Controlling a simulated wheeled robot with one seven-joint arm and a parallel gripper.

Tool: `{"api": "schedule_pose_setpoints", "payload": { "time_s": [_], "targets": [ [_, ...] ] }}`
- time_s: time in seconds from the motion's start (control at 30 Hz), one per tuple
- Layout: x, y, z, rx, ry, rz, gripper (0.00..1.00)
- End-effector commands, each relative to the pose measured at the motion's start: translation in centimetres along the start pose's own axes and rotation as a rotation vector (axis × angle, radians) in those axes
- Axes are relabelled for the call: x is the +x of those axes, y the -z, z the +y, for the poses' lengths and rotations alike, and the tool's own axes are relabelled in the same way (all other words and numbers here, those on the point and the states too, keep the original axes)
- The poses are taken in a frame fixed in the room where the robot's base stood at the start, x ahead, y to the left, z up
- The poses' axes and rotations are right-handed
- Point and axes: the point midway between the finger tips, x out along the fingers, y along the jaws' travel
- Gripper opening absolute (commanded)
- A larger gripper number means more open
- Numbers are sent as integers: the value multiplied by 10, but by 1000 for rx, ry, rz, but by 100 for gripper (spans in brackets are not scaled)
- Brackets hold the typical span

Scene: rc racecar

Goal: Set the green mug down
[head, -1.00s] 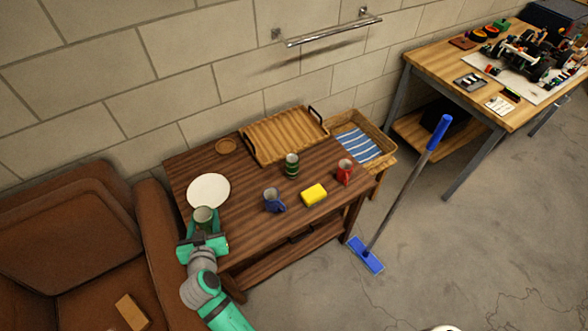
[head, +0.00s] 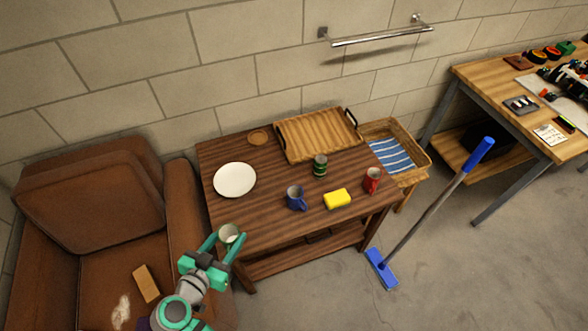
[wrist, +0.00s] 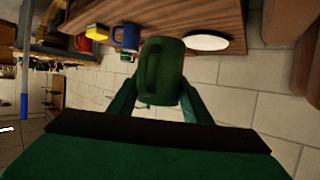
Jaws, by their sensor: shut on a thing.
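The green mug (wrist: 163,72) is between the fingers of my gripper (head: 219,245), which is shut on it. In the head view the mug (head: 229,233) shows mainly its pale inside and rim, at the near left corner of the wooden table (head: 250,222). I cannot tell whether its base touches the table. In the wrist view, the mug's handle faces the camera, and the table appears upside down beyond it.
A white plate (head: 235,180) lies on the table behind the mug. A wooden tray (head: 318,136) is at the back. A brown armchair (head: 184,215) is left.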

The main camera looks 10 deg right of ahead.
Motion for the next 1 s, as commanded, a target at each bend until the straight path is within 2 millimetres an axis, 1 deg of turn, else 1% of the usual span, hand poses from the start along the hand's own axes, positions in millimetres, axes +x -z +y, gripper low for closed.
{"api": "schedule_pose_setpoints", "payload": {
  "time_s": [0.03, 0.1, 0.2, 0.33, 0.43, 0.57, 0.9, 1.0],
  "targets": [
    [-15, -1, -1, 7, -13, 1, 15],
    [-30, -2, 2, 17, -38, 1, 15],
    [-43, -3, 6, 25, -61, 1, 15],
    [-48, -4, 8, 30, -73, 0, 15],
    [-44, -4, 7, 30, -75, 0, 15],
    [-24, -4, 1, 31, -77, 1, 15],
    [51, -8, -21, 30, -77, -1, 15],
    [70, -21, -25, 26, -77, -2, 15]
  ]
}}
